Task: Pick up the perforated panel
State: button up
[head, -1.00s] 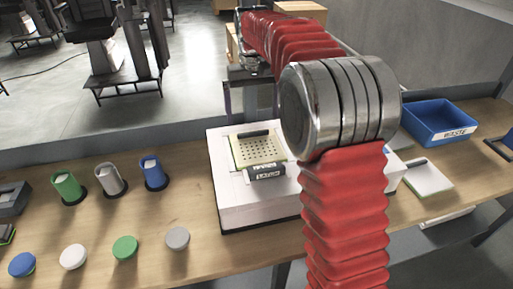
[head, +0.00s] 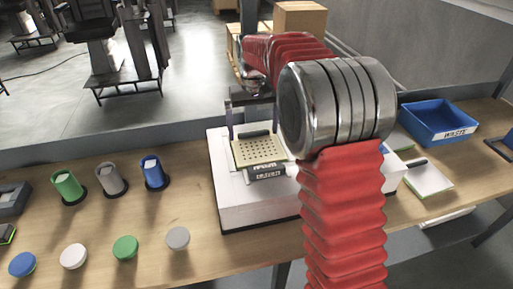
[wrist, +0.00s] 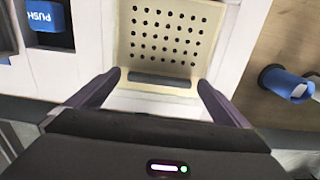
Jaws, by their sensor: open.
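The perforated panel (head: 259,151) is a cream plate with rows of holes and a dark handle bar along its far edge. It sits on the white box-like fixture (head: 228,196) on the bench. In the wrist view the panel (wrist: 168,42) lies ahead of my gripper (wrist: 160,80). The gripper is open, with one dark finger on each side of the handle bar (wrist: 161,81). I see a gap between the bar and each finger. In the head view my gripper (head: 250,116) is just behind and above the panel; my arm hides the fixture's right part.
Green, grey and blue cups (head: 153,172) stand left of the fixture, with several round coloured caps (head: 125,248) in front. A blue waste bin (head: 438,122) and a white board (head: 428,180) lie to the right. A blue push button (wrist: 47,18) is left of the panel.

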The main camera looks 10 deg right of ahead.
jog(key=shift+c, duration=0.6)
jog(key=c, duration=1)
